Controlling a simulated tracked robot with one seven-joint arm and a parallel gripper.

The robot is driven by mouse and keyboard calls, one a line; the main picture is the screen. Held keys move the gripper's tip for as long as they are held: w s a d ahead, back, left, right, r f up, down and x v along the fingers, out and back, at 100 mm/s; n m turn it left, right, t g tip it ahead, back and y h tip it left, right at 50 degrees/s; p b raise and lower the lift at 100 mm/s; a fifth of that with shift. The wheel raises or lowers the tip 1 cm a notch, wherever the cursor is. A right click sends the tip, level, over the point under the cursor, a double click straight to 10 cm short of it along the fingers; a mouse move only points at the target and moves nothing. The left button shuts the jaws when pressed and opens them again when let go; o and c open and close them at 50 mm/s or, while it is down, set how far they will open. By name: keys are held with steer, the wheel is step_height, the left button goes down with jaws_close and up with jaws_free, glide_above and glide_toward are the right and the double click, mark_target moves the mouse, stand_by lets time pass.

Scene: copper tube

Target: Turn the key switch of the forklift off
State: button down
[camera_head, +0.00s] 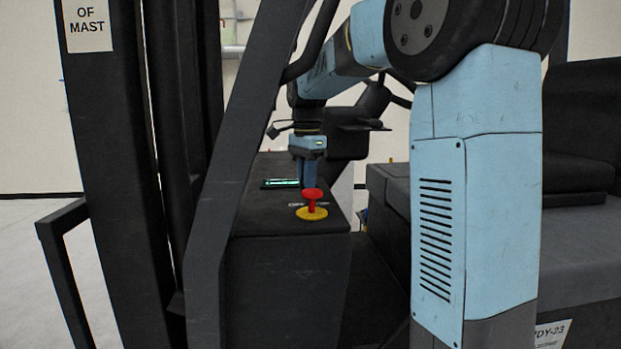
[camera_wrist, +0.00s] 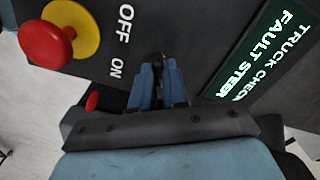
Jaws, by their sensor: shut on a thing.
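The key switch (camera_wrist: 157,58) is a small dark piece on the forklift's black console (camera_head: 270,215), beside the white OFF and ON labels. It shows only in part in the wrist view, between my fingertips. My gripper (camera_wrist: 159,78) has its blue fingers closed on it. In the head view my gripper (camera_head: 309,182) points down at the console top, behind the red button, and the key is hidden there. Which label the key points to cannot be made out.
A red mushroom button (camera_head: 312,196) on a yellow base stands close to my gripper; it also shows in the wrist view (camera_wrist: 47,43). A lit display (camera_wrist: 270,55) reads "TRUCK CHECK" and "FAULT STEER". A dark frame post (camera_head: 235,150) stands left of the console.

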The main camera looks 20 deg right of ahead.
steer(key=shift+d, duration=0.35)
steer(key=shift+a+f+n, duration=0.1)
steer(key=shift+a+n, duration=0.2)
steer(key=shift+a, duration=0.05)
steer(key=n, duration=0.5)
steer(key=shift+a+n, duration=0.1)
steer(key=shift+n, duration=0.2)
steer(key=n, duration=0.5)
steer(key=shift+n, duration=0.3)
steer(key=c, duration=1.1)
jaws_free()
steer(key=shift+c, duration=0.2)
